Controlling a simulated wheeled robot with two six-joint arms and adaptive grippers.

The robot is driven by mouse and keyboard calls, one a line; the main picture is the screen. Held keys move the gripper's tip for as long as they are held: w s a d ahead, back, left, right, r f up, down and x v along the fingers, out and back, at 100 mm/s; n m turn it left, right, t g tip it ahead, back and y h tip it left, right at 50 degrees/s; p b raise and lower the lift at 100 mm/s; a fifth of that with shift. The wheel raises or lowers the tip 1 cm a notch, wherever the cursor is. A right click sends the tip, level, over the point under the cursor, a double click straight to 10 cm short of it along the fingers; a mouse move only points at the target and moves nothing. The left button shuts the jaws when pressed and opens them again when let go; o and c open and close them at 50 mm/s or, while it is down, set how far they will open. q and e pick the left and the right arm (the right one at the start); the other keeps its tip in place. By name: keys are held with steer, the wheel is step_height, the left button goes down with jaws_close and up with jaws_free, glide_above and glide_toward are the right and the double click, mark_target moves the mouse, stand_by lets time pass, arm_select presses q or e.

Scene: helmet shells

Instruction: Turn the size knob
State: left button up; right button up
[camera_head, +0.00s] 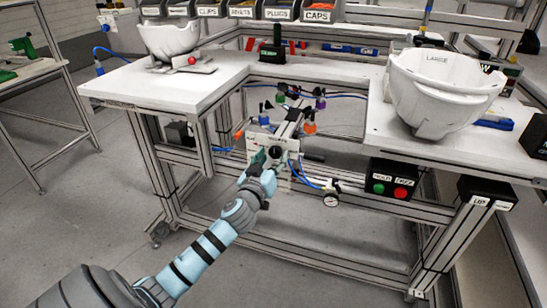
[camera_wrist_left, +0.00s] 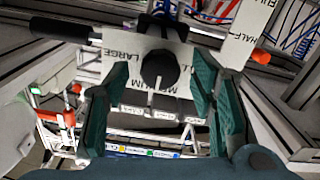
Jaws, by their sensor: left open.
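The size knob (camera_wrist_left: 159,69) is a dark round knob on a pale plate (camera_wrist_left: 118,47) in the left wrist view. The plate carries the word LARGE at the left and MEDIUM below it; more lettering is partly hidden by the knob. A light pointer line shows at the knob's lower edge. My left gripper (camera_wrist_left: 160,97) is open, with one green-padded finger on each side of the knob; I cannot tell whether either touches it. In the head view my left gripper (camera_head: 262,163) is at the front of the fixture (camera_head: 258,142), hiding the knob. My right gripper is not in view.
A white helmet shell marked LARGE (camera_head: 437,92) sits on the right bench; another shell (camera_head: 170,40) sits at the back left. A box with green and red buttons (camera_head: 393,180) hangs under the right bench. A gauge (camera_head: 331,200) and blue hoses are close right of my gripper.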

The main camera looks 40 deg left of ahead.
arm_select(q)
steer(key=shift+w+a, duration=0.2)
steer(key=shift+w, duration=0.25)
steer(key=c, duration=1.1)
steer(key=shift+c, duration=0.2)
